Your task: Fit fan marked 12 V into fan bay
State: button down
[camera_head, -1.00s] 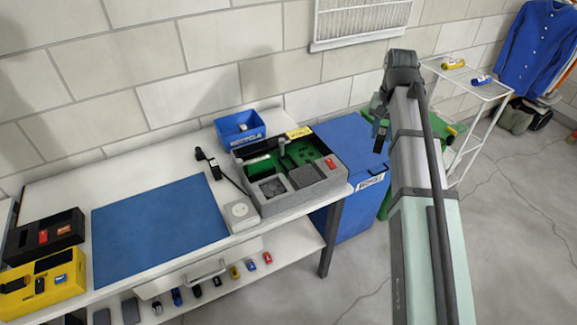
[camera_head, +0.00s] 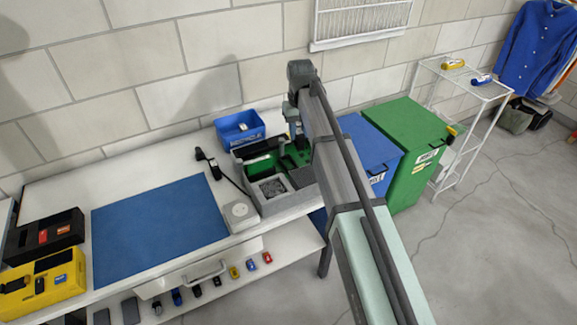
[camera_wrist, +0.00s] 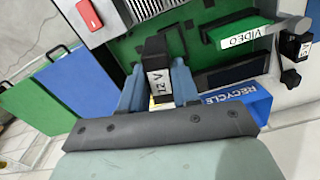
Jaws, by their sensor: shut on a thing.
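My gripper (camera_wrist: 159,84) is shut on a small black fan (camera_wrist: 156,55) whose white label reads 12 V. In the wrist view the fan is between the two blue fingers, in front of the green board (camera_wrist: 125,48) of an open grey case. I cannot tell whether it touches the board. In the head view my gripper (camera_head: 296,122) is over the right back of the case (camera_head: 288,206), and my arm hides part of the case. I cannot make out the fan bay clearly. A second black part (camera_wrist: 295,47), labelled 5 V, stands outside the case.
A green VIDEO card (camera_wrist: 236,36) stands on the board beside the fan. A red switch (camera_wrist: 88,14) and grey fins (camera_wrist: 150,7) are near it. A blue RECYCLE tray (camera_head: 240,128) is behind the case. Blue (camera_head: 372,150) and green (camera_head: 408,135) bins stand to the right.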

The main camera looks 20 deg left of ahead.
jog(key=a+n, duration=0.2)
jog(key=a, duration=0.1)
send_over(289, 165)
jog(key=shift+s+f, duration=0.1)
jog(key=shift+f, duration=5.45)
jog(key=shift+f, duration=0.2)
jog(key=c, duration=0.8)
grip_release()
jog(key=shift+r, duration=0.2)
notch_tip(289, 165, up, 12)
